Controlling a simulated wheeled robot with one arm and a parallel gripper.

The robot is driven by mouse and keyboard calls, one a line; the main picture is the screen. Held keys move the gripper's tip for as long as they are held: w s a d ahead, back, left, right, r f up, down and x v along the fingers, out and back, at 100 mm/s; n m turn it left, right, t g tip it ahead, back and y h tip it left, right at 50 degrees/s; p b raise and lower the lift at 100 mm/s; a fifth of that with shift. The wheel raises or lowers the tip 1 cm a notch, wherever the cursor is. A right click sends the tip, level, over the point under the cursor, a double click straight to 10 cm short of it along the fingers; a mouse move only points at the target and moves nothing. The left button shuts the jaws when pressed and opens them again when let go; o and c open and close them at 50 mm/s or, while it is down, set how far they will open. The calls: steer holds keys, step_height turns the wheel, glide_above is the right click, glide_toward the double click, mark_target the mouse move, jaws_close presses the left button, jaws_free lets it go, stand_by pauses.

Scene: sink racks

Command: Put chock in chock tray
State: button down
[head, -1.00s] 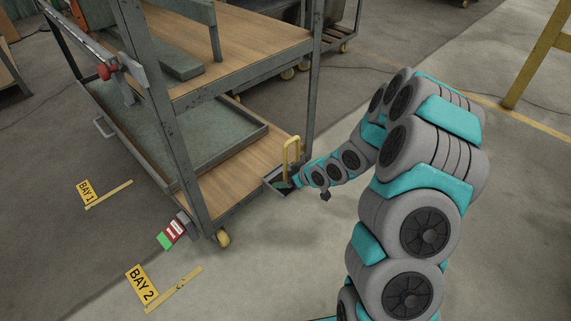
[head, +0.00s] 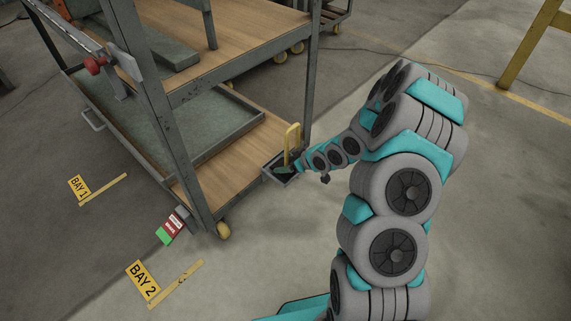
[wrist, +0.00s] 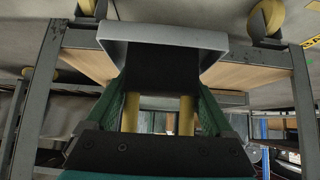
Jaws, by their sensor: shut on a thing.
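The chock's yellow handle (head: 293,133) stands up out of a small grey tray, the chock tray (head: 268,178), at the near right end of the cart's lower deck. My gripper (head: 286,170) reaches in from the right, low at the handle's foot. In the wrist view, the green fingers of my gripper (wrist: 161,105) are shut on the chock, on either side of its two yellow handle posts (wrist: 187,115). The dark chock body (wrist: 160,68) appears within the tray's grey rim (wrist: 162,34). Whether it rests on the tray floor is hidden.
The cart has a lower wooden deck (head: 228,170) with a large shallow tray (head: 175,150) and an upper deck above. A cart post (head: 307,95) stands close behind the handle. A yellow caster (head: 223,230) sits below. The floor to the right is mostly clear.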

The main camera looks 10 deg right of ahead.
jaws_free()
steer(key=shift+r, duration=0.15)
steer(key=s+d+r+m+g+h+p, duration=0.1)
steer(key=s+d+r+m+g+h, duration=0.3)
steer(key=s+r, duration=0.6)
steer(key=s+d+r+n+h+p, duration=0.1)
steer(key=s+d+r+h, duration=0.1)
steer(key=s+d+r, duration=0.6)
steer(key=s+a+r+m+g, duration=0.1)
steer(key=s+a+r, duration=0.3)
steer(key=s, duration=0.4)
steer(key=s+a+r+m+g, duration=0.1)
steer(key=s+a+r, duration=0.3)
steer(key=s, duration=0.5)
steer(key=s+a+r+m+g, duration=0.2)
steer(key=s+a+r+g, duration=0.1)
steer(key=s, duration=0.5)
steer(key=shift+s+a+r+y, duration=0.3)
steer(key=shift+a+r+y, duration=0.1)
steer(key=shift+a+r, duration=0.1)
